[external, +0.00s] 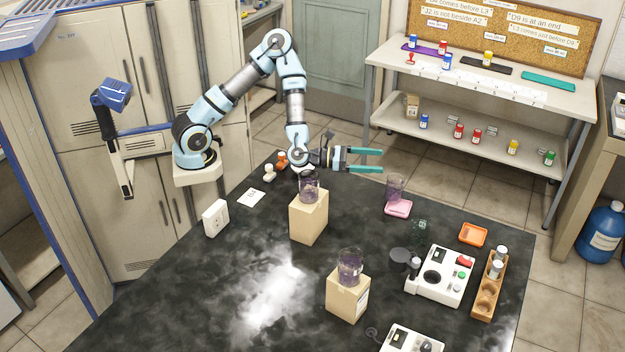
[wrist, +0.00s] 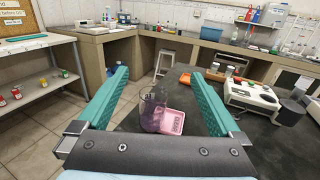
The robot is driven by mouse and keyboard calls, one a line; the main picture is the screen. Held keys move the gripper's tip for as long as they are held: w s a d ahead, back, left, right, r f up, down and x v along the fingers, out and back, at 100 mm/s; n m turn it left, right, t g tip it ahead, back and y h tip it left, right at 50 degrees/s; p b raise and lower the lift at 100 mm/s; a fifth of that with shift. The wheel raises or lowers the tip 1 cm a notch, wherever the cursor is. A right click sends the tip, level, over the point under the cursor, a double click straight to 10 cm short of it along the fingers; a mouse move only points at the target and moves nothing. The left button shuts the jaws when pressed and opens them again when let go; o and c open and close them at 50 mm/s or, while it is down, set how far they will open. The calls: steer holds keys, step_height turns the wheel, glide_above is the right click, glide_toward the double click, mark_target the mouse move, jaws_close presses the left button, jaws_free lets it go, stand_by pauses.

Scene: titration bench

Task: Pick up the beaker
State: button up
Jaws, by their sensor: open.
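A clear, purplish beaker (external: 395,186) stands upright on a pink pad (external: 400,210) near the far edge of the black bench. In the wrist view the beaker (wrist: 153,110) stands between and beyond my two teal fingers, with the pink pad (wrist: 173,122) beside and under it. My gripper (external: 382,161) is open and empty, level, just left of the beaker and seemingly higher than it. Its fingers (wrist: 170,85) are wide apart in the wrist view. Two similar glass vessels stand on wooden blocks, one at the bench middle (external: 309,190) and one nearer the front (external: 350,266).
The wooden blocks (external: 308,221) and (external: 347,301) stand left and front of the beaker. A white instrument (external: 441,277), an orange tray (external: 473,234) and a wooden rack (external: 489,285) are to its right. The bench between the blocks and the pink pad is mostly clear.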

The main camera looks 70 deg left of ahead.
glide_toward(390, 183)
steer(key=w, duration=0.2)
steer(key=w+f, duration=0.1)
steer(key=w, duration=0.1)
steer(key=shift+w+f, duration=0.1)
steer(key=shift+w, duration=0.2)
steer(key=shift+w+f, duration=0.15)
steer(key=shift+f, duration=0.05)
steer(key=p+x, duration=0.1)
steer(key=x, duration=0.4)
steer(key=shift+w+d+p, duration=0.1)
steer(key=shift+w+p, duration=0.2)
steer(key=shift+p, duration=0.1)
steer(key=shift+a+p+x, duration=0.2)
steer(key=shift+p+x, duration=0.85)
steer(key=shift+x, duration=1.35)
steer(key=shift+w+f, duration=0.1)
steer(key=shift+c, duration=0.4)
steer(key=c, duration=1.5)
steer(key=d+r+p, duration=0.2)
steer(key=d+r, duration=0.2)
steer(key=r, duration=0.6)
step_height(390, 183, down, 11)
steer(key=p, duration=0.3)
steer(key=shift+r, duration=0.15)
